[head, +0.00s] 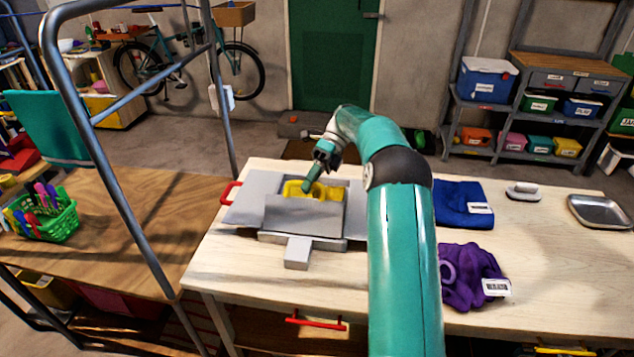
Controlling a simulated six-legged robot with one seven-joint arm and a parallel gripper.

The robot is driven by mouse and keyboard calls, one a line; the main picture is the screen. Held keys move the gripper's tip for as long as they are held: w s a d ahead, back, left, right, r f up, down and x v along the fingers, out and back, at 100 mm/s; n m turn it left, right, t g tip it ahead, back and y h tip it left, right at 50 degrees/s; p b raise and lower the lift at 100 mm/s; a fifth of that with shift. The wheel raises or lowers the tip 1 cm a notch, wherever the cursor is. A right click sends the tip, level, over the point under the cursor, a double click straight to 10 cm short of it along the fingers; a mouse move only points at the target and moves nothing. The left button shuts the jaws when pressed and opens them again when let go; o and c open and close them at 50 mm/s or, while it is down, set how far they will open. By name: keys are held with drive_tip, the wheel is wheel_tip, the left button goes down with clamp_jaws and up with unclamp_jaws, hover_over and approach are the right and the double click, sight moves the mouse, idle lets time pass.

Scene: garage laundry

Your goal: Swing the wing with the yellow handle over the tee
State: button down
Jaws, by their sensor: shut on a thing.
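The grey folding board (272,238) lies on the pale worktop. Its left wing (250,205), with a red handle (229,190), lies out flat. A grey front panel (304,214) covers the near part of the yellow tee (328,193); yellow shows beyond its far edge. Part of the right side (355,215) shows beside my arm. My gripper (308,187) is at the far edge of the front panel, over the yellow area. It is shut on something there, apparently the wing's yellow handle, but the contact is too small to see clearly.
A folded blue cloth (460,203), purple cloth (467,276), brush (524,192) and metal tray (602,211) lie right of my arm. A grey metal frame (118,190) rises at the left, with a green basket (50,222) beyond it.

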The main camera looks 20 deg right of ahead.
drive_tip(key=shift+w+d+f, duration=0.1)
idle(0.6)
drive_tip(key=c, duration=1.6)
unclamp_jaws()
drive_tip(key=shift+c, duration=0.2)
drive_tip(key=shift+r, duration=1.75)
drive_tip(key=s+a+r, duration=0.3)
drive_tip(key=s+r, duration=0.6)
drive_tip(key=s, duration=0.4)
drive_tip(key=shift+s+r, duration=0.35)
drive_tip(key=shift+s, duration=0.05)
